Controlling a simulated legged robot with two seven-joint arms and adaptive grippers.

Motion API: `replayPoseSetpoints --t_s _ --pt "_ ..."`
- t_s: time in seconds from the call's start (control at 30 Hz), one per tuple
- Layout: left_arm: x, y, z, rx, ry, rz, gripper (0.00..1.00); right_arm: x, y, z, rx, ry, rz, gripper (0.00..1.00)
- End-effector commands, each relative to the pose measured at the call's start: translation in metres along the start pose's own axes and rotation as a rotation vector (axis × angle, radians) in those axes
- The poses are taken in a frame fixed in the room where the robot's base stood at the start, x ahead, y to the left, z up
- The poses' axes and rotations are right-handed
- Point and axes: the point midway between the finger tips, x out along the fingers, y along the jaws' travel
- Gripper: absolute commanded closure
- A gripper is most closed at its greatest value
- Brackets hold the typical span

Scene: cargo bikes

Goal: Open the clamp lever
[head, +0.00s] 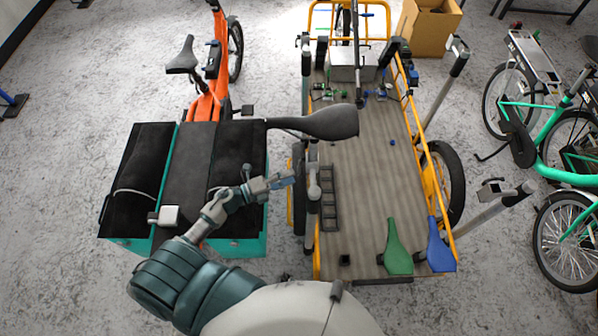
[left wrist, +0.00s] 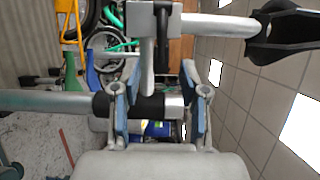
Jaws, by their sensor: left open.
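My left gripper (head: 280,182) is open beside an upright stand post (head: 312,215) at the left edge of the cargo bed. In the left wrist view its two blue-padded fingers (left wrist: 160,92) are spread apart. A silver clamp head (left wrist: 150,18) shows at the top of that view. A light grey bar (left wrist: 148,72), which looks like the clamp lever, extends from it towards the space between the fingers. I cannot tell whether a finger touches it. A silver tube with a black sleeve (left wrist: 130,105) crosses behind the fingers. My right gripper is not in view.
A black saddle (head: 320,122) sticks out just beyond the gripper. A teal-edged cargo box (head: 240,247) lies under my left arm. More stand posts (head: 505,205) rise at the right.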

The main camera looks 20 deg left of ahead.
Motion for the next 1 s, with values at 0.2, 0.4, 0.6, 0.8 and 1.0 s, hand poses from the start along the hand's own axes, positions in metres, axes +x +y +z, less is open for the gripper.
replayPoseSetpoints --t_s 0.2,0.4,0.6,0.8,1.0 --pt "0.034 -0.001 0.0 0.0 0.0 -0.001 0.56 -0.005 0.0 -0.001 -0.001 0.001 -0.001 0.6" --pt "0.044 0.0 -0.001 0.001 -0.001 0.001 0.56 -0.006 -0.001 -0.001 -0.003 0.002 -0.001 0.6" --pt "0.044 0.0 0.0 0.0 -0.001 0.001 0.56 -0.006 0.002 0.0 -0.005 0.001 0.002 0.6" --pt "0.043 0.0 0.0 0.0 -0.001 0.001 1.0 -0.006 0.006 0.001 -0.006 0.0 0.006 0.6" --pt "0.043 0.001 0.0 0.0 -0.001 0.002 1.0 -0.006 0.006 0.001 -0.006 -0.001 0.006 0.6"
